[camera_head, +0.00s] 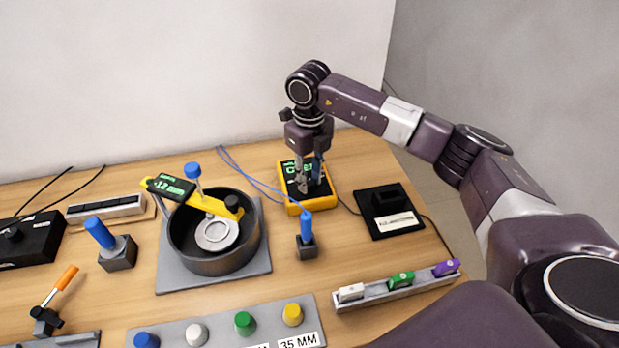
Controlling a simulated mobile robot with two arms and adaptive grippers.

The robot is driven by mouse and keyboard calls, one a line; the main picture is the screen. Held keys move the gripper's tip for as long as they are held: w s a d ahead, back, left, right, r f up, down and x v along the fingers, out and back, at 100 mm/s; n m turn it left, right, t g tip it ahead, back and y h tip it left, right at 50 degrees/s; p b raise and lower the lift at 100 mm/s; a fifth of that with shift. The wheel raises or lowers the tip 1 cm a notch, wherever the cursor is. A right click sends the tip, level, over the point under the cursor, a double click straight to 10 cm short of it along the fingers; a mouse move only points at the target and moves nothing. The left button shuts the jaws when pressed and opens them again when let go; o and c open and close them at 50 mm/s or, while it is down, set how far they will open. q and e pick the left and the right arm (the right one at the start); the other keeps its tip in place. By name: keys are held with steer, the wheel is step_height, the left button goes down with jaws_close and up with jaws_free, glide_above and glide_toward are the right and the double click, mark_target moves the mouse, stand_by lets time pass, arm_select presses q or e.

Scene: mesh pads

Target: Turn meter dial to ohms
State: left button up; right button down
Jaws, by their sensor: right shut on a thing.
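The meter (328,201) is a yellow-edged box with a black face and a green-lit display (290,168). It lies on the table at the back, right of centre. My right gripper (309,186) points down over the meter's face, with its fingers shut on the dial. The fingers hide most of the dial, so its pointer and setting cannot be read. The display is partly covered by the gripper. My left gripper is not in view.
A black pan (180,243) with a yellow caliper (215,205) stands left of the meter. A blue-handled tool (306,228) stands upright just in front. A black pad (372,219) lies right. Colored knobs (244,323) and a block rail (376,294) line the front.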

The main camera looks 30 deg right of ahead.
mark_target(310, 182)
steer(key=c, duration=1.6)
jaws_free()
step_height(310, 182, up, 12)
steer(key=shift+r, duration=0.1)
